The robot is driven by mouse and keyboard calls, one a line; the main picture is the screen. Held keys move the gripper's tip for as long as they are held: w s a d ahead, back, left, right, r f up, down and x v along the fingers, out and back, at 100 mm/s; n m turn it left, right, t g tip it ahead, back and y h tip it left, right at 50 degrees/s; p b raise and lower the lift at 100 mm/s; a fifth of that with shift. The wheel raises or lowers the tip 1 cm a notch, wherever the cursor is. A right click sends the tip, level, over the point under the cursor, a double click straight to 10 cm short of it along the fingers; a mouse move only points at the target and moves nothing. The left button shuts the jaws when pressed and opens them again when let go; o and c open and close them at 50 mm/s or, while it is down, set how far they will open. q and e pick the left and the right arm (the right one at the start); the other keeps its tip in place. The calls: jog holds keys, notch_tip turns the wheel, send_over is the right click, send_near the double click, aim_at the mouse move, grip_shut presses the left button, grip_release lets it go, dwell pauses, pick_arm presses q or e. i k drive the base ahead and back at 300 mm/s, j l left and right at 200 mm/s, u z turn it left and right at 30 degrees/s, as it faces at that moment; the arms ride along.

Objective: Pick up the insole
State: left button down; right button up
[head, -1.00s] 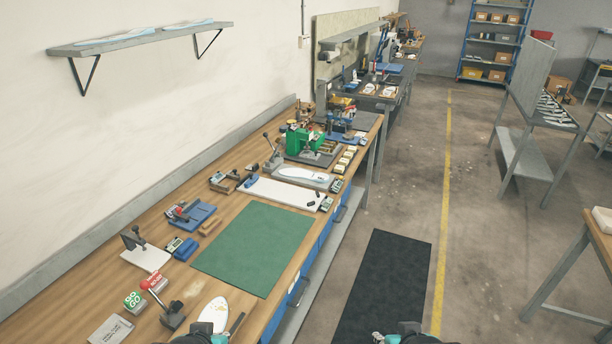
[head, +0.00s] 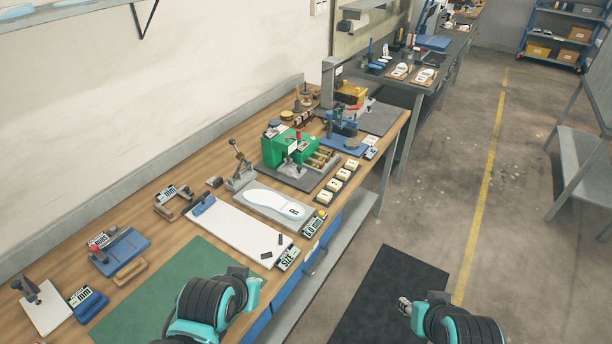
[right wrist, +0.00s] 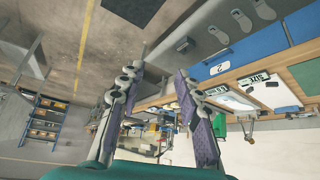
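A white insole (head: 275,202) with a dark label near its right end lies on a grey plate (head: 301,214) on the wooden bench. My left gripper (head: 254,290) is low in the head view, over the green mat and nearer me than the insole. Its fingers are mostly hidden behind the arm. My right gripper (head: 405,306) is over the floor to the right of the bench, well away from the insole. In the right wrist view my right gripper (right wrist: 163,64) has its two fingers apart with nothing between them.
A white board (head: 236,232) and a green mat (head: 150,298) lie nearer than the insole. A green machine (head: 290,150) and small labelled blocks (head: 334,185) stand beyond it. More insoles (head: 424,76) lie on the far bench. The floor on the right is clear around a black mat (head: 385,300).

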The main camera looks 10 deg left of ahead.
aim_at(266, 198)
jog(key=i+l+u, duration=0.25)
jog(key=u, duration=0.25)
jog(key=i+l+u, duration=0.25)
jog(key=u, duration=0.25)
jog(key=i+l+u, duration=0.1)
jog(key=l+u, duration=0.4)
jog(key=u, duration=0.55)
